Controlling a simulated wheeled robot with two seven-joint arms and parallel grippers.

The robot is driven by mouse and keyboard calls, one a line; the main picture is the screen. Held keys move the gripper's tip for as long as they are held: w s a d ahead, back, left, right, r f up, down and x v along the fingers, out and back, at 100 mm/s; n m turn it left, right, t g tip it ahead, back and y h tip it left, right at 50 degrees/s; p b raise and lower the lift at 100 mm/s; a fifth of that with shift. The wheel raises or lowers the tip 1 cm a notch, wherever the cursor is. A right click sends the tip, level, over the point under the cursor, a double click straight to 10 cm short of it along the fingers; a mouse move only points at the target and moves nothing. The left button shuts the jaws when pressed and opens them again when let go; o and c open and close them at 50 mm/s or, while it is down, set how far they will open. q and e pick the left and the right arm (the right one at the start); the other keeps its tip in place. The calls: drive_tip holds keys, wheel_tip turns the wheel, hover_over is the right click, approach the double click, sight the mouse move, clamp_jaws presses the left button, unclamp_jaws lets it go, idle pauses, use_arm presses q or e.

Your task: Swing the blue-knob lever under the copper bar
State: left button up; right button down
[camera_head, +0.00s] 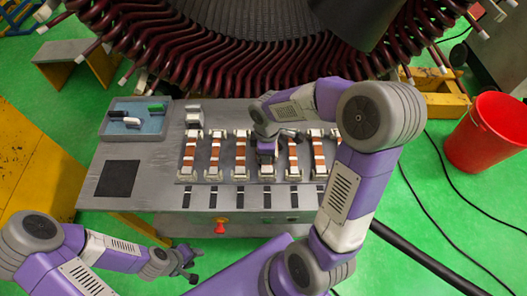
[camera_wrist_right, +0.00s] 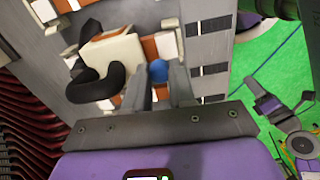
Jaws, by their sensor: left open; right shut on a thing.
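My right gripper (camera_wrist_right: 165,88) is shut on the blue knob (camera_wrist_right: 157,70) of the lever, which shows between its fingertips in the right wrist view. The lever's arm is mostly hidden by the fingers. A copper bar (camera_wrist_right: 163,38) with white blocks lies close beside the knob; I cannot tell whether the lever is under it. In the head view my right gripper (camera_head: 267,156) reaches down into the row of copper-and-white bars (camera_head: 241,155) on the grey bench and hides part of it. My left gripper (camera_head: 190,270) is open and empty in front of the bench.
A blue tray (camera_head: 112,133) with small black, white and green parts sits at the bench's left. A black curved hook and white block (camera_wrist_right: 112,55) stand close to my right fingers. The large stator with dark red coils (camera_head: 180,60) rises behind. A red bucket (camera_head: 487,133) stands at right.

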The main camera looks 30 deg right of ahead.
drive_tip(key=shift+w+d+n+p, duration=0.15)
drive_tip(key=shift+d+n+p, duration=0.2)
drive_tip(key=shift+n+p, duration=0.55)
drive_tip(key=shift+w+d+n+p, duration=0.15)
drive_tip(key=shift+d+n+p, duration=0.2)
drive_tip(key=shift+n, duration=0.95)
drive_tip(key=c, duration=0.9)
unclamp_jaws()
